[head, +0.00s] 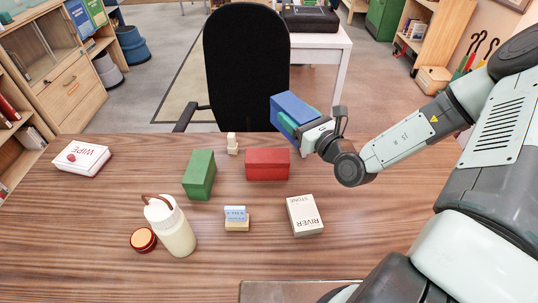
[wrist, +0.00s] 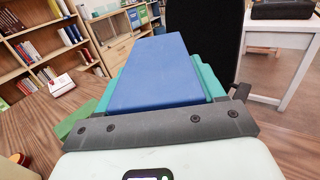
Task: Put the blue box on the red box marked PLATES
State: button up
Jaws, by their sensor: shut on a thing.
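The blue box (head: 295,108) is held in my gripper (head: 291,122), above the table's far edge and a little up and right of the red box in the head view. In the wrist view the blue box (wrist: 155,75) lies between the teal fingers of my gripper (wrist: 158,85), its long side pointing away. The red box (head: 267,164) rests on the table below and left of the held box. Its top looks clear. No PLATES marking can be read on the faces I see.
Nearer are a cream bottle (head: 175,232), a round orange-topped jar (head: 143,240), a small labelled block (head: 236,218) and a RIVER STONE book (head: 305,215). A black chair (head: 245,65) stands behind.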

jog(key=s+a+r+n+g+y, duration=0.1)
jog(key=a+r+n+g+y, duration=0.15)
jog(key=a, duration=0.35)
send_over(272, 158)
jog(key=shift+a+f, duration=0.1)
jog(key=shift+f, duration=5.05)
jog(key=shift+f, duration=0.1)
jog(key=o, duration=1.4)
jog(key=v, duration=1.2)
